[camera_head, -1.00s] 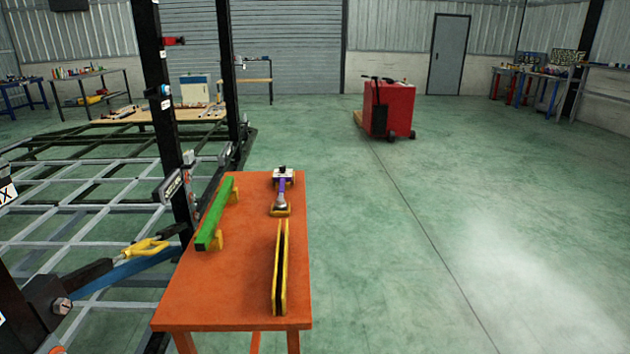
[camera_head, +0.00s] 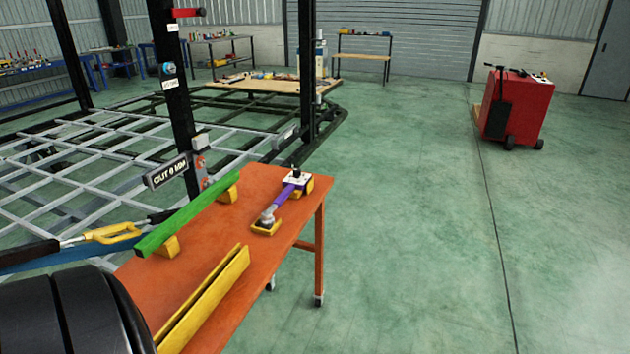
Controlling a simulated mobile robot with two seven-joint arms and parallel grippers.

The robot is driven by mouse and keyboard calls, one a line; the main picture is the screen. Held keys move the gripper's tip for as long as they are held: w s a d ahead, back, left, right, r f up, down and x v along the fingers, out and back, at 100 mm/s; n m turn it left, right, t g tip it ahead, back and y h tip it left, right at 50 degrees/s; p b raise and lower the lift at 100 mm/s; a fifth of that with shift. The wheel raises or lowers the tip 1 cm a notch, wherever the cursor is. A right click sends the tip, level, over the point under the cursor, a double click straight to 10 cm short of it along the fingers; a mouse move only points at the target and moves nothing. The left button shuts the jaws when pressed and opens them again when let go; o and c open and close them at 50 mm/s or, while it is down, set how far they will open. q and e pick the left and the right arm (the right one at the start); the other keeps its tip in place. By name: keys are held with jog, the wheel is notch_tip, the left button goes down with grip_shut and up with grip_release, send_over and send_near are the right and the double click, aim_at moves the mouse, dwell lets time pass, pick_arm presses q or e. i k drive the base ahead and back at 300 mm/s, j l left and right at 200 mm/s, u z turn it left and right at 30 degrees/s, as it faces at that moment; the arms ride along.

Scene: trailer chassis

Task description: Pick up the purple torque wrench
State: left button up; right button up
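The purple torque wrench (camera_head: 281,197) lies on the orange table (camera_head: 290,222), near its far right edge. Its grey head end rests at a yellow holder (camera_head: 267,227) and its far end meets a white and black piece (camera_head: 297,178) with yellow at its side. Neither of my grippers shows in the head view, and nothing is touching the wrench.
A green bar (camera_head: 187,217) on yellow supports and a long yellow piece (camera_head: 205,300) share the table. A large black, tyre-like shape (camera_head: 70,315) fills the bottom left. The grey trailer frame (camera_head: 95,175) stands left. A red cart (camera_head: 515,107) stands back right; floor between is clear.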

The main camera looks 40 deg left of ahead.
aim_at(266, 219)
jog(key=i+u, duration=0.65)
jog(key=u, duration=0.15)
jog(key=i+l+u, duration=0.1)
jog(key=i+u, duration=0.25)
jog(key=i+l+u, duration=0.2)
jog(key=u, duration=0.2)
jog(key=i+l+u, duration=0.1)
jog(key=i+u, duration=0.15)
jog(key=u, duration=0.15)
jog(key=i+l+u, duration=0.2)
jog(key=u, duration=0.25)
jog(key=i+l+u, duration=0.15)
jog(key=u, duration=0.25)
jog(key=i+l+u, duration=0.1)
jog(key=l+u, duration=0.35)
